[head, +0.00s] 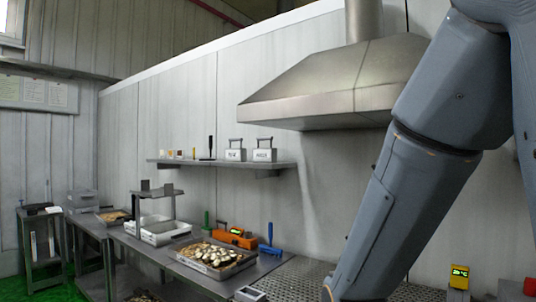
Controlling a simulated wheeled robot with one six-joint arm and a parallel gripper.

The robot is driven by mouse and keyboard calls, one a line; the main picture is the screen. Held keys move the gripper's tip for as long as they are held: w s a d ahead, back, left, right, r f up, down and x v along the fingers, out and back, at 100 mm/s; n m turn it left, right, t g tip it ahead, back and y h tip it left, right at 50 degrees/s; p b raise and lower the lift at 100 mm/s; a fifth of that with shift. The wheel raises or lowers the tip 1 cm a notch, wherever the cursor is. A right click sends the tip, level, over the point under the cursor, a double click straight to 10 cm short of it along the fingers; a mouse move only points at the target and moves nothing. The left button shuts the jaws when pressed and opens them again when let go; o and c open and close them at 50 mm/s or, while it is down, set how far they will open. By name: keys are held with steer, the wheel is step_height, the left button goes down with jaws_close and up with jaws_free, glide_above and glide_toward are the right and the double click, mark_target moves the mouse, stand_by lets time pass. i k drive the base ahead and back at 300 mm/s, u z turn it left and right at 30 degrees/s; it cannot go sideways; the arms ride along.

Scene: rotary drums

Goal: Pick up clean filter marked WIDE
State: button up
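Two light grey box-shaped filters with dark top handles stand side by side on the wall shelf in the head view: a left one (235,154) and a right one (264,154). Each has a dark marking on its front, too small for me to tell which says WIDE. Both look upright and unobstructed. My arm crosses the right side of the picture and runs down past the bottom edge. My gripper is out of view, so its opening and contents are hidden.
The filters' wall shelf (190,162) also bears small jars and a dark upright tool (211,147). A metal hood (335,85) juts out above right. Below, a bench holds a tray of pale pieces (213,257), an orange device (236,238) and a blue brush (270,243).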

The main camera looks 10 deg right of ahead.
mark_target(260, 155)
steer(key=u, duration=0.65)
steer(key=k, duration=1.1)
steer(key=u, duration=0.85)
steer(key=i, duration=1.2)
steer(key=u, duration=0.3)
steer(key=i, duration=1.65)
steer(key=z, duration=0.75)
steer(key=i, duration=0.95)
steer(key=z, duration=1.65)
steer(key=i, duration=0.7)
steer(key=z, duration=0.55)
